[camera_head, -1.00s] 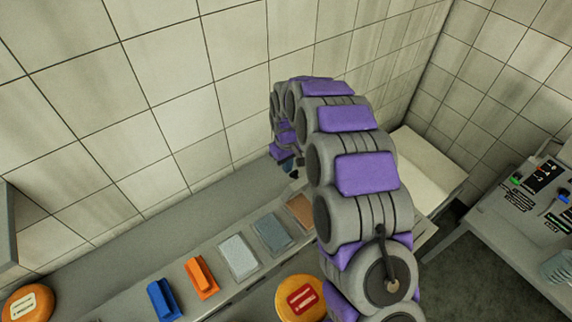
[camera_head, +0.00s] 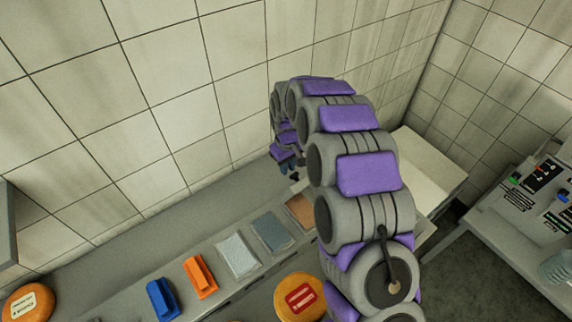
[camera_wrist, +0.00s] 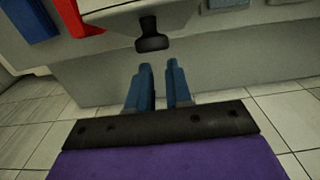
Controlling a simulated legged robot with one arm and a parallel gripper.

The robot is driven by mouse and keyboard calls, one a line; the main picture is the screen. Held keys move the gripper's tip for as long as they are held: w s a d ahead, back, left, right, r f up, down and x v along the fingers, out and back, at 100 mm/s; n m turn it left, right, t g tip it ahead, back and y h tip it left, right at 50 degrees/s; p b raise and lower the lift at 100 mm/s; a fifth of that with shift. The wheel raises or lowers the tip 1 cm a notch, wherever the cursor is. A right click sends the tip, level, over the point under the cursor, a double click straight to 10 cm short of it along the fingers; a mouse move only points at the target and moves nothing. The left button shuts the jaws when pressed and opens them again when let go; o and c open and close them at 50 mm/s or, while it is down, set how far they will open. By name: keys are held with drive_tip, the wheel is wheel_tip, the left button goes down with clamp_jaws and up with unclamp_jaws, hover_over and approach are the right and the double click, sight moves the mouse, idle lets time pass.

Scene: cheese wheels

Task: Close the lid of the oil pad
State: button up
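My gripper (camera_head: 289,170) is partly hidden behind my arm in the head view, above the back of the counter near the tiled wall. In the wrist view, the two blue fingers of my gripper (camera_wrist: 158,67) are apart, with an empty gap between them. A black handle (camera_wrist: 152,43) sits just beyond the fingertips, apart from them. It is on the edge of a pale panel (camera_wrist: 125,14), which may be the oil pad's lid. In the head view, a brown pad (camera_head: 301,210) lies beside my arm. I cannot tell which pad is the oil pad.
A grey-blue pad (camera_head: 271,232), a whitish pad (camera_head: 238,254), an orange block (camera_head: 200,277) and a blue block (camera_head: 162,299) line the counter (camera_head: 120,260). Cheese wheels sit at front (camera_head: 300,299) and left (camera_head: 28,303). A side table (camera_head: 500,240) stands right.

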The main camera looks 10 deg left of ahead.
drive_tip(key=shift+o, duration=1.4)
drive_tip(key=shift+d+r, duration=0.1)
drive_tip(key=shift+d, duration=0.3)
drive_tip(key=o, duration=0.4)
drive_tip(key=shift+a, duration=0.15)
wheel_tip(320, 180, up, 17)
drive_tip(key=b, duration=0.1)
drive_tip(key=shift+a, duration=0.25)
drive_tip(key=shift+r, duration=0.1)
